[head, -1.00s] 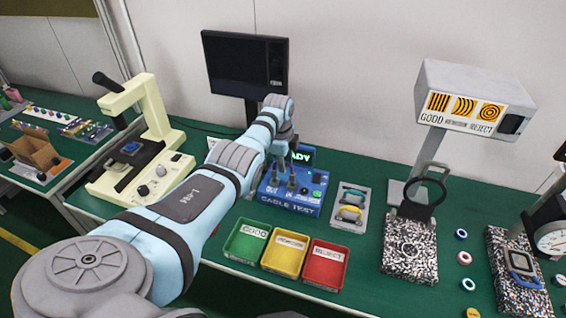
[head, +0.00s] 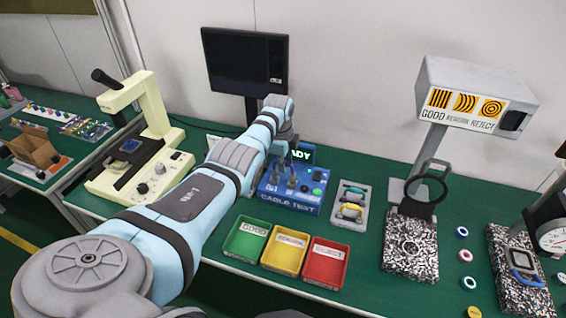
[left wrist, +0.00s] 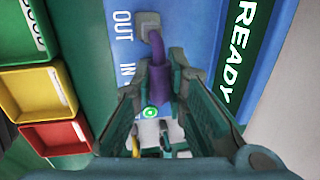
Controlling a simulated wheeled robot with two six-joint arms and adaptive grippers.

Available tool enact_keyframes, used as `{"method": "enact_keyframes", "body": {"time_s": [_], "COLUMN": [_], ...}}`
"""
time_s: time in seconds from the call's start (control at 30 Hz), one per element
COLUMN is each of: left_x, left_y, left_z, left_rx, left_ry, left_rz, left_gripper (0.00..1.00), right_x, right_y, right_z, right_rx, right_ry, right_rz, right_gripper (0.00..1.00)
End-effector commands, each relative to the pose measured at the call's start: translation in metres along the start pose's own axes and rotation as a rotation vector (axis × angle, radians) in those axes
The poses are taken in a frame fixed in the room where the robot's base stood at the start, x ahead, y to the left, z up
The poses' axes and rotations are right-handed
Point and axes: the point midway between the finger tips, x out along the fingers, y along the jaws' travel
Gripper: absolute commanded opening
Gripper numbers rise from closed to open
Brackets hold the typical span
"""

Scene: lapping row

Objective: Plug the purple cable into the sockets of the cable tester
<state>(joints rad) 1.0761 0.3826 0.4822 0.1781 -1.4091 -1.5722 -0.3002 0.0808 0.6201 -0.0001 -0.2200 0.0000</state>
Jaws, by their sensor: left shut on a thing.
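The blue cable tester (head: 290,203) stands mid-table, with a lit READY display (head: 301,153). In the left wrist view, the tester's face (left wrist: 190,30) shows the words OUT and IN and a green light (left wrist: 150,112). The purple cable (left wrist: 156,45) bends up to a grey socket piece (left wrist: 148,22) beside OUT; I cannot tell if its end is fully seated. My left gripper (left wrist: 163,82) is shut on the purple cable, its two fingers either side of it. In the head view, the left gripper (head: 291,160) is over the tester, and the cable is hidden there. My right gripper is out of view.
A grey tray (head: 334,222) with teal and yellow cables is right of the tester. Green (head: 228,251), yellow (head: 268,263) and red (head: 308,280) bins stand in front. A dark monitor (head: 240,62) is behind, a cream microscope (head: 150,110) left, and a magnifier stand (head: 426,188) right.

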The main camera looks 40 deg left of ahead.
Motion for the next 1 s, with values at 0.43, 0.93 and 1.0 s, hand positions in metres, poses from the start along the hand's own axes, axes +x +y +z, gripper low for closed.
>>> {"method": "enact_keyframes", "body": {"time_s": [0.43,0.93,1.0], "left_x": [0.012,0.014,0.013], "left_y": [0.002,0.002,0.002], "left_z": [0.0,0.0,0.0], "left_rx": [0.0,0.0,0.0], "left_ry": [0.0,0.0,0.0], "left_rz": [-0.001,0.0,0.0], "left_gripper": [0.0,0.37,0.37], "right_x": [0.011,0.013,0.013], "right_y": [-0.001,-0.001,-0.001], "right_z": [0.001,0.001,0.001], "right_rx": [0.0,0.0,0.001], "right_ry": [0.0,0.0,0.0], "right_rz": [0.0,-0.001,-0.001], "right_gripper": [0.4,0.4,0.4]}}
